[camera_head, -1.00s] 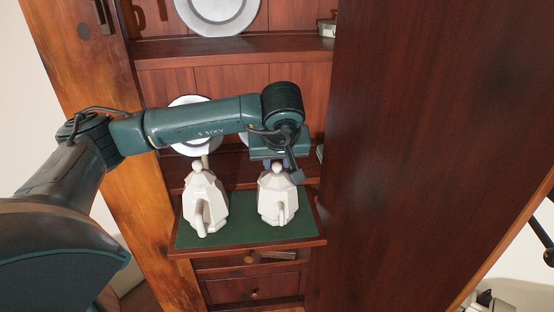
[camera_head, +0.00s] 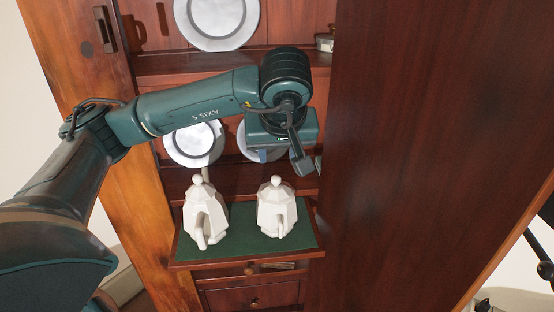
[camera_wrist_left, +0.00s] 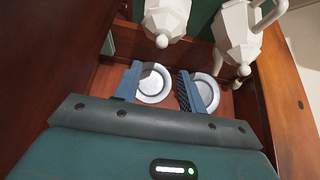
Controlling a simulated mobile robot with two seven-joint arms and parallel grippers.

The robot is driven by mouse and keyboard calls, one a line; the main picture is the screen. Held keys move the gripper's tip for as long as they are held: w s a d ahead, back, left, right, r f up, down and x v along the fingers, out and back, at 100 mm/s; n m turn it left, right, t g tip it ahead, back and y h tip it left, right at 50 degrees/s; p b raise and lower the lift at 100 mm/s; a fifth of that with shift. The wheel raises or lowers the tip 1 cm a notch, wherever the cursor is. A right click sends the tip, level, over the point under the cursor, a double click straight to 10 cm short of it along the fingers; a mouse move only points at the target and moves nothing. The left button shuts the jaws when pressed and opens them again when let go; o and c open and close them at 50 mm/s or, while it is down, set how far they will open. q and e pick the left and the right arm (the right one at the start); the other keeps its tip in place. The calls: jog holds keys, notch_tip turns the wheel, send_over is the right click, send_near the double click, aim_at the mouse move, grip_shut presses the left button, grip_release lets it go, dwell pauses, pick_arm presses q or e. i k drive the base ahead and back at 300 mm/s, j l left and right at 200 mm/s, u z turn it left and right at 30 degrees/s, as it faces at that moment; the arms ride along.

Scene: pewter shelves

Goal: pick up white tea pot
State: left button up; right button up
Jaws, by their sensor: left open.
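Two white faceted teapots stand upright side by side on a green-topped pull-out board (camera_head: 240,240). The left teapot (camera_head: 205,213) and the right teapot (camera_head: 277,208) both show whole in the head view. In the left wrist view the teapots appear at the top, one at the middle (camera_wrist_left: 167,18) and one further right (camera_wrist_left: 238,38). My left gripper (camera_head: 268,155) is open and empty, above and behind the right teapot, apart from it. Its two blue fingers (camera_wrist_left: 158,86) show in the wrist view with only plates beyond them. My right gripper is not visible.
White-grey plates stand on the shelves behind, at lower left (camera_head: 194,143), behind the gripper (camera_head: 250,138) and up top (camera_head: 217,20). A tall dark wooden panel (camera_head: 430,150) closes off the right side. Drawers (camera_head: 250,295) lie below the board.

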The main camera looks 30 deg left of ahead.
aim_at(207, 222)
jog(key=k+l, duration=0.25)
jog(key=k, duration=0.25)
jog(key=k+l, duration=0.2)
jog(key=k, duration=0.25)
